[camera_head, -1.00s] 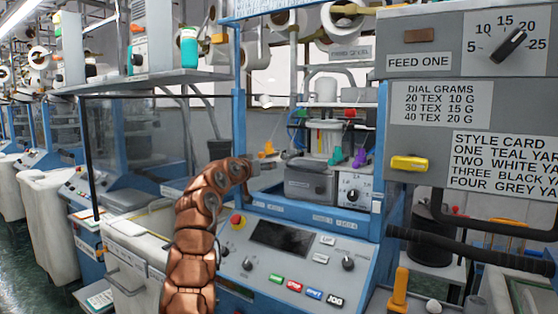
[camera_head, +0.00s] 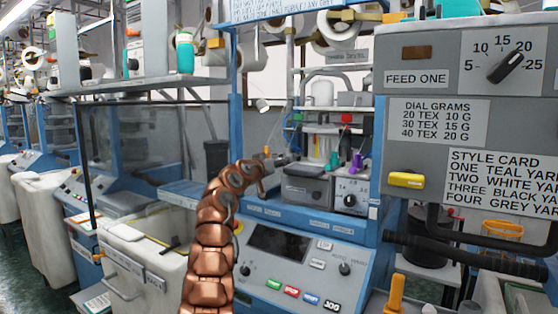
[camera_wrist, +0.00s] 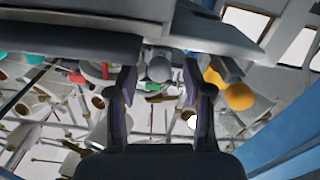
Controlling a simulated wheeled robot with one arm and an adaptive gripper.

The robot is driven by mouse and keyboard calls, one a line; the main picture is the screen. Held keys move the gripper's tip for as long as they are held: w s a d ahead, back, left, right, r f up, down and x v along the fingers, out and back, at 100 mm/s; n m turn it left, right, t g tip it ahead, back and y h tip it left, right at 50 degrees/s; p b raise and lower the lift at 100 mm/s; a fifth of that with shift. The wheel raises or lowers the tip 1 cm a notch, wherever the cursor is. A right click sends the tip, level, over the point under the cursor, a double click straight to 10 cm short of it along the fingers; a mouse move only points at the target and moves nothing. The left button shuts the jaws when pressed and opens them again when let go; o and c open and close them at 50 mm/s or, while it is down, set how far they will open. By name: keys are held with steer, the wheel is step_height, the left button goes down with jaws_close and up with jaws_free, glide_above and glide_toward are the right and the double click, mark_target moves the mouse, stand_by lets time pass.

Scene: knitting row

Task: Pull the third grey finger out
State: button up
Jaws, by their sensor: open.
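My gripper (camera_wrist: 160,78) is open in the wrist view, with its two dark fingers apart. A grey rounded piece (camera_wrist: 158,67) shows beyond and between the fingertips, seemingly untouched; I cannot tell whether it is the third grey finger. In the head view my gripper (camera_head: 268,163) is small, at the end of my copper arm, in front of the blue knitting machine's opening. Green (camera_head: 333,161) and purple (camera_head: 357,161) finger-like pieces stand above a grey box there. No row of grey fingers can be made out.
The machine's control panel (camera_head: 290,248) lies below my gripper. A grey feed box (camera_head: 400,150) with a dial and yellow handle fills the right side. In the wrist view, a yellow-orange rounded piece (camera_wrist: 238,96) is right of the fingers and a grey slab (camera_wrist: 70,45) hangs upper left.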

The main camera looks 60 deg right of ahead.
steer(key=shift+d, duration=0.45)
jaws_close()
stand_by(0.3)
